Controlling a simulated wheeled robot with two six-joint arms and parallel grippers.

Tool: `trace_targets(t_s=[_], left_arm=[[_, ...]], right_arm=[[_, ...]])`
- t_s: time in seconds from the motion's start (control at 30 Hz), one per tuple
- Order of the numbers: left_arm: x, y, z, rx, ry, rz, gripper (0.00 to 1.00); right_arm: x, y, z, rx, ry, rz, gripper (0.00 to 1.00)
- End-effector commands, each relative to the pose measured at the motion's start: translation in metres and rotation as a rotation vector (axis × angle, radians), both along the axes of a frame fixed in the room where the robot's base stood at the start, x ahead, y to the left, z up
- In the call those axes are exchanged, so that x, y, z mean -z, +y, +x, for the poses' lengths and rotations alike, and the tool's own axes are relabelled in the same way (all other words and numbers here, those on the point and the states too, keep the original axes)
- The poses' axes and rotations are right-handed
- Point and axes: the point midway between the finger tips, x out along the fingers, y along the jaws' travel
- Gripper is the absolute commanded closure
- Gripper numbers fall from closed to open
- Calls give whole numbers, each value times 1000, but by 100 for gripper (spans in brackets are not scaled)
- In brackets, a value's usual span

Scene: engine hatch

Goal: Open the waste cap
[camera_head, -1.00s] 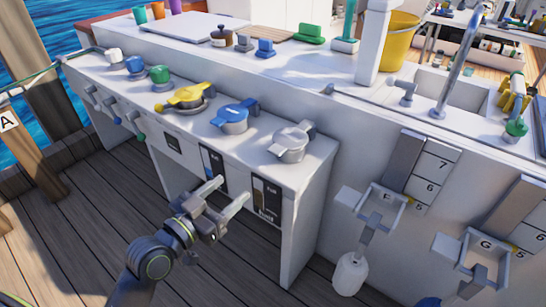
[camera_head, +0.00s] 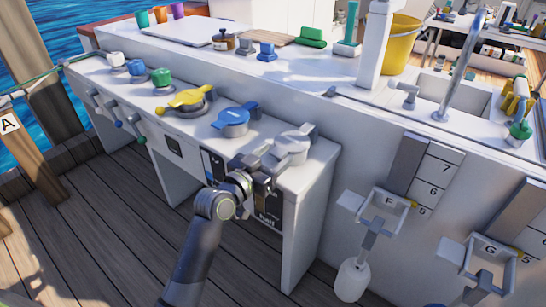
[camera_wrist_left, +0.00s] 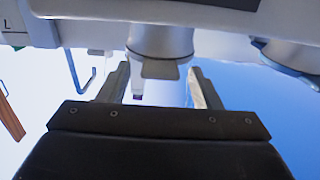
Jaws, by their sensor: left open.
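Three lidded caps sit on the white counter: a yellow one (camera_head: 189,99), a blue one (camera_head: 235,120) and a grey one (camera_head: 293,146) nearest its right end. No label on the caps is readable, so I cannot read which is the waste cap. My left gripper (camera_head: 266,161) is open at the front edge of the counter, just left of and below the grey cap. In the left wrist view a pale grey round part with a small tab (camera_wrist_left: 160,68) lies between the two spread fingers. Contact cannot be told. My right gripper is not in view.
Green (camera_head: 161,77), blue (camera_head: 136,67) and white (camera_head: 116,59) knobs stand further left on the counter. A raised white worktop runs behind the caps. The wooden deck at left is open.

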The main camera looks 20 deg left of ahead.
Motion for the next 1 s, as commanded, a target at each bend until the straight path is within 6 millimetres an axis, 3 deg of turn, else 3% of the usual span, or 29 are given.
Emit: trace_targets(t_s=[0.27, 0.73, 1.0], left_arm=[[0, -1, 2, 0, 1, 0, 42], [0, 0, 2, 0, 1, 0, 100], [-1, 0, 2, 0, 4, 1, 100]], right_arm=[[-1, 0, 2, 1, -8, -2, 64], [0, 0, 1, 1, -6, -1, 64], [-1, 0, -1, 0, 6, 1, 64]])
